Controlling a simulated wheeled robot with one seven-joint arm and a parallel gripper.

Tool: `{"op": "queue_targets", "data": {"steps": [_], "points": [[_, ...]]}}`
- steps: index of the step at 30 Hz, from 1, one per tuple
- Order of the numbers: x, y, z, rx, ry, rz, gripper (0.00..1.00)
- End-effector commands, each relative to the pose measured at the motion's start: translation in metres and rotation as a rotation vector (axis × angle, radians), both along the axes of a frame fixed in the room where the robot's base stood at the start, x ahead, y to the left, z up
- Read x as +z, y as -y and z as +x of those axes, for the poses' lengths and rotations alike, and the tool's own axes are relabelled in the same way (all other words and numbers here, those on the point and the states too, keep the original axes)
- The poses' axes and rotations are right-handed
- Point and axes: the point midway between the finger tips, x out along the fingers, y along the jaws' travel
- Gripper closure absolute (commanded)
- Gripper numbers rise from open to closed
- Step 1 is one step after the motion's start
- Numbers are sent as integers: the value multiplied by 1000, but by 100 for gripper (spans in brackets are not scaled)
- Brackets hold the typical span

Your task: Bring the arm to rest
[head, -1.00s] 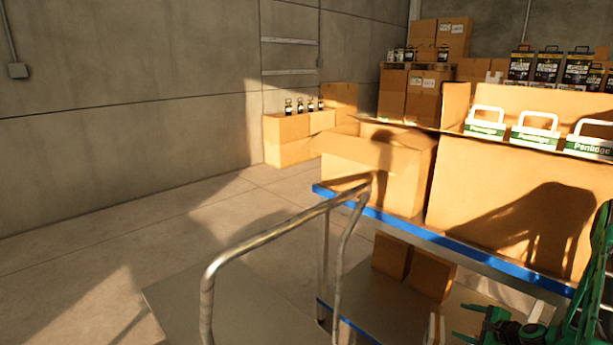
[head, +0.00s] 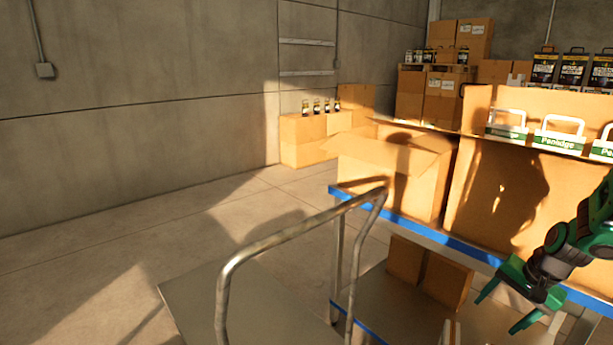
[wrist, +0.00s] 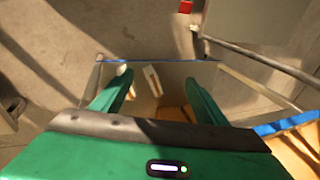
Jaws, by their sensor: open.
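My gripper (head: 503,309) is at the lower right of the head view, in front of the blue-edged table. Its two green fingers are spread apart and point down to the left. The wrist view shows the same open fingers (wrist: 160,95) with nothing held between them. Beyond them lie a lower shelf and a small white item (wrist: 152,80), well below the fingertips. The rest of my arm runs out of the head view at the right edge.
The blue-edged table (head: 437,236) holds an open carton (head: 385,172) and a large box (head: 500,205) with green-and-white carriers on top. A metal-railed cart (head: 270,243) stands in front. Brown boxes (head: 447,280) sit on the lower shelf. Floor at left is clear.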

Motion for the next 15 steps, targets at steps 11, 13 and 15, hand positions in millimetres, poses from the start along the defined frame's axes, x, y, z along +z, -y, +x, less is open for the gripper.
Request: {"op": "queue_targets", "data": {"steps": [11, 13, 15], "points": [[76, -34, -106, 196, -133, -139, 33], [87, -40, -127, 226, -154, -152, 33], [96, -47, -149, 257, -177, -162, 33]]}}
